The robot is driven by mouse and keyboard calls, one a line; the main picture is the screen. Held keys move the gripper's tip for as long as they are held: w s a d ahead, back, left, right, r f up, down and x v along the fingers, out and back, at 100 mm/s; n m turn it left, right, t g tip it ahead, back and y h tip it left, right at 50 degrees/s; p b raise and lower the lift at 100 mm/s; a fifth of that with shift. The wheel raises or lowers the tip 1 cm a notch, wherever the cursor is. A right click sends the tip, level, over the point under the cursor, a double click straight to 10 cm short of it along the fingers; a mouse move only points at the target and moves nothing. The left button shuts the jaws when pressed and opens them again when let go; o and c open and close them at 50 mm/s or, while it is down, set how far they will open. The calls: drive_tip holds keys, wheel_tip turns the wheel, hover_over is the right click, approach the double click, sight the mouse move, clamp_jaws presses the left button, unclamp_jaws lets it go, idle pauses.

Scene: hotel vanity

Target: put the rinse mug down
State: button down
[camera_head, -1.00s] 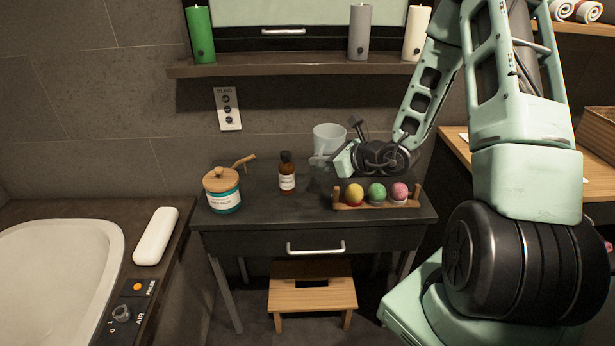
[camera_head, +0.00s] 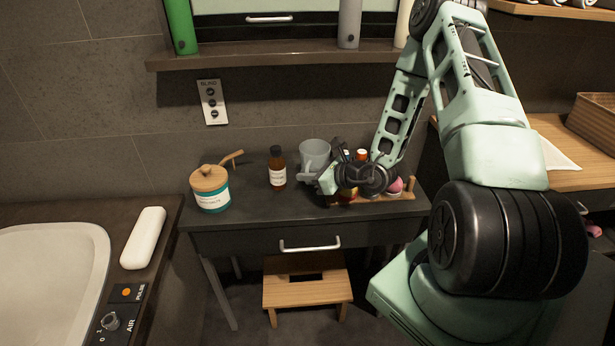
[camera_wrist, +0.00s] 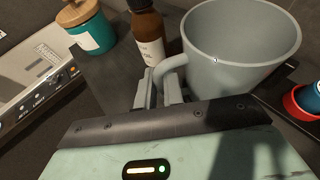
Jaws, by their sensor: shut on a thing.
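The rinse mug, a pale grey cup (camera_head: 314,153), is upright over the back middle of the dark vanity table (camera_head: 240,215). My gripper (camera_head: 322,182) is shut on its handle, which points toward me. In the wrist view the mug (camera_wrist: 240,50) fills the upper right, looks empty, and its handle (camera_wrist: 170,72) sits between the fingers (camera_wrist: 160,92). The mug's base is low, near the tabletop; I cannot tell whether it touches. My gripper hides part of it in the head view.
A brown bottle (camera_head: 277,168) stands close left of the mug; it also shows in the wrist view (camera_wrist: 148,35). A teal jar with wooden lid (camera_head: 210,190) is farther left. A wooden rack (camera_head: 400,190) with coloured balls lies right, partly behind my gripper. The table's front left is clear.

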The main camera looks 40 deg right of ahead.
drive_tip(key=shift+f, duration=0.3)
drive_tip(key=shift+f, duration=0.15)
drive_tip(key=c, duration=1.5)
unclamp_jaws()
